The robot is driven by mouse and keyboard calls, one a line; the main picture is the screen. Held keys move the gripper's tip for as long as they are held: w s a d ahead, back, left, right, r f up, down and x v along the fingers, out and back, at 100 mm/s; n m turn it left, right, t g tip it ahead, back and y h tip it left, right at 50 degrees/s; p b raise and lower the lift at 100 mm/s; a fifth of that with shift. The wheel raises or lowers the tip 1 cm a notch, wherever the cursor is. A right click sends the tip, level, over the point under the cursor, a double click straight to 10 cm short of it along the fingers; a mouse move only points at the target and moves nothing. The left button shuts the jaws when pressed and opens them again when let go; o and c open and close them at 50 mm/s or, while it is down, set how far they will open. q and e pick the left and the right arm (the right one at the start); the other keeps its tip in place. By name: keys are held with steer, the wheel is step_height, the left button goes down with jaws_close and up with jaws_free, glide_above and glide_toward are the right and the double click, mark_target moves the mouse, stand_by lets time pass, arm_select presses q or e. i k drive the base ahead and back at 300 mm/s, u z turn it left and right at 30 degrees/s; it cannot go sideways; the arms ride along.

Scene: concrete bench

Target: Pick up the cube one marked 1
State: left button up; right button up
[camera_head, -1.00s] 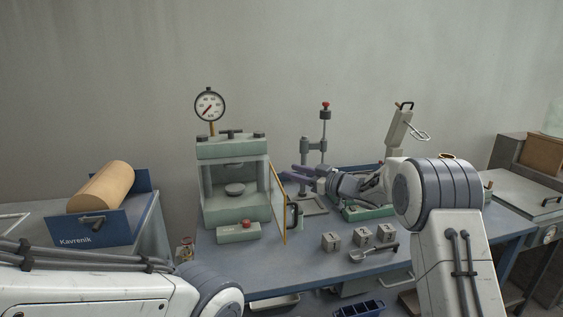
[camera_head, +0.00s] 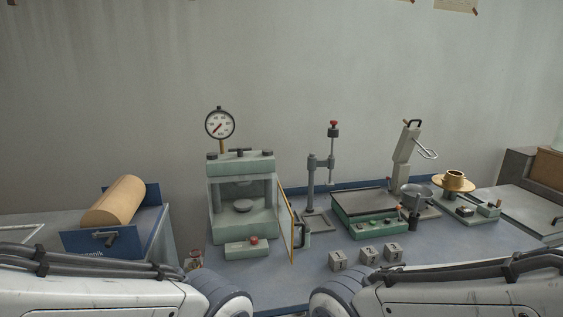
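Three small grey cubes stand in a row on the blue bench top (camera_head: 290,285), right of centre: a left cube (camera_head: 338,261), a middle cube (camera_head: 368,256) and a right cube (camera_head: 393,252). Each has a dark mark on it, but the marks are too small for me to tell which is 1. Both my arms cross the bottom of the view, just in front of the cubes on the right side. Neither of my grippers is in view.
Behind the cubes are a green press (camera_head: 241,195) with an open yellow-edged door (camera_head: 287,225), a drill-like stand (camera_head: 320,185), a green-based device (camera_head: 366,215), a grey bowl (camera_head: 416,192) and a brass-topped device (camera_head: 453,183). A blue holder (camera_head: 105,241) carries a tan roll (camera_head: 113,202) at left.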

mark_target(337, 260)
steer(key=u, duration=2.9)
steer(key=k, duration=1.75)
steer(key=z, duration=2)
steer(key=i, duration=0.5)
steer(key=z, duration=0.35)
